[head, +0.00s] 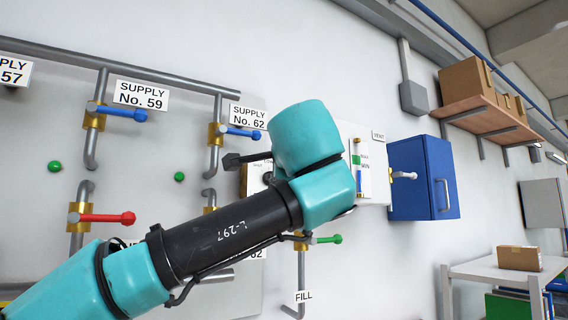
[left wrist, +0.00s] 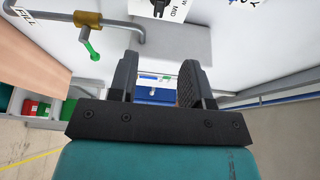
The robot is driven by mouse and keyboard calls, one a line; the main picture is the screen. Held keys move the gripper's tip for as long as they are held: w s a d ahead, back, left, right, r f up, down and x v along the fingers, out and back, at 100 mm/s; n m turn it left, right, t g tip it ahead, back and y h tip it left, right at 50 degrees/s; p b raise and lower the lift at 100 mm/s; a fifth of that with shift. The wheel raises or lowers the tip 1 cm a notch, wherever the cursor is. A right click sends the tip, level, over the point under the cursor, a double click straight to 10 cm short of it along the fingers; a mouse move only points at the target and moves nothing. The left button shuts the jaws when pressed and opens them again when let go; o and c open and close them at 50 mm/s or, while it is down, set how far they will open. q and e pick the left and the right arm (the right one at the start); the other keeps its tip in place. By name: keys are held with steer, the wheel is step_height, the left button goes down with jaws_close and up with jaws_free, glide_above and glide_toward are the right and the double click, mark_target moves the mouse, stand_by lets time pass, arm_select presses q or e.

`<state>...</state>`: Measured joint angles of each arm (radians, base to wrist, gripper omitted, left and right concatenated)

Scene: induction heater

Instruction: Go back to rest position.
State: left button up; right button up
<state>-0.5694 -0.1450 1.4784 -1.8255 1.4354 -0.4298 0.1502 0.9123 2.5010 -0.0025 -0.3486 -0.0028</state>
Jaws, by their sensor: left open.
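My left arm reaches in from the lower left of the head view and crosses in front of the valve panel. Its teal wrist hides part of the panel. A dark part of my left gripper (head: 233,160) shows beside the wrist, near the Supply No. 62 sign (head: 249,116). In the left wrist view my left gripper (left wrist: 158,75) has its two black fingers apart, with nothing held between them. A blue box and a small green handle show in the gap, farther off. My right gripper is in neither view.
Pipes with a blue valve handle (head: 124,111) and a red valve handle (head: 108,218) are on the wall. A green fill handle (head: 328,239) is close to my forearm. A blue cabinet (head: 424,178), a wall shelf (head: 483,112) and a white table (head: 500,268) stand to the right.

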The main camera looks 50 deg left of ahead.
arm_select(q)
steer(key=shift+s+d, duration=0.35)
steer(key=shift+d, duration=0.1)
